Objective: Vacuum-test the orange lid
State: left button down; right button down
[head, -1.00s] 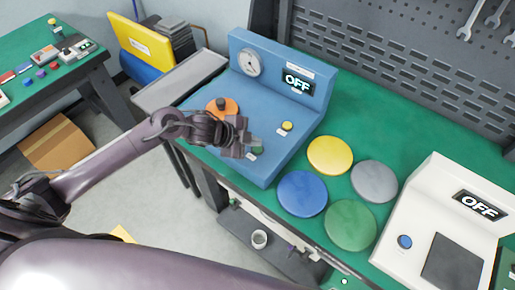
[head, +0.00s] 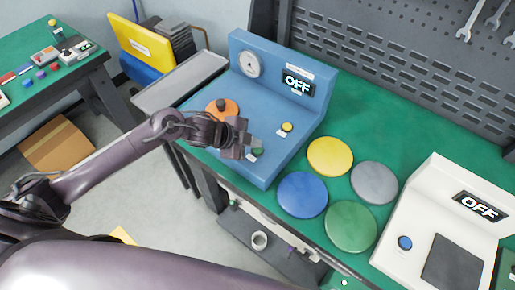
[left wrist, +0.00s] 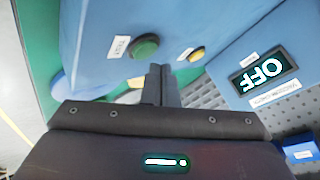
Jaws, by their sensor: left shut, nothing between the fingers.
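The orange lid (head: 222,109) lies on the deck of the blue vacuum tester (head: 240,165), with a dark knob on its top. The tester has a round gauge (head: 249,64) and a display (head: 298,82) reading OFF. A green button (head: 257,152) and a yellow button (head: 286,127) sit on its deck. My left gripper (head: 256,146) is shut and empty, close above the green button. In the left wrist view the fingertips (left wrist: 160,70) point toward the green button (left wrist: 144,47), labelled TEST; contact cannot be told. My right gripper is not in view.
Yellow (head: 330,156), grey (head: 374,182), blue (head: 302,194) and green (head: 351,226) discs lie on the green bench right of the tester. A white device (head: 440,225) with an OFF display stands farther right. A grey tray (head: 180,82) is at the left.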

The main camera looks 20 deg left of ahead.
aim_at(254, 151)
pick_arm(q)
jog(key=shift+f, duration=0.15)
dwell(0.6)
jog(key=shift+f, duration=0.3)
jog(key=shift+f+b, duration=0.4)
jog(key=shift+b, duration=0.05)
dwell(0.5)
dwell(0.3)
jog(key=shift+r+p, duration=0.8)
notch_tip(254, 151, up, 5)
jog(key=p, duration=0.5)
jog(key=shift+r, duration=0.1)
dwell(4.1)
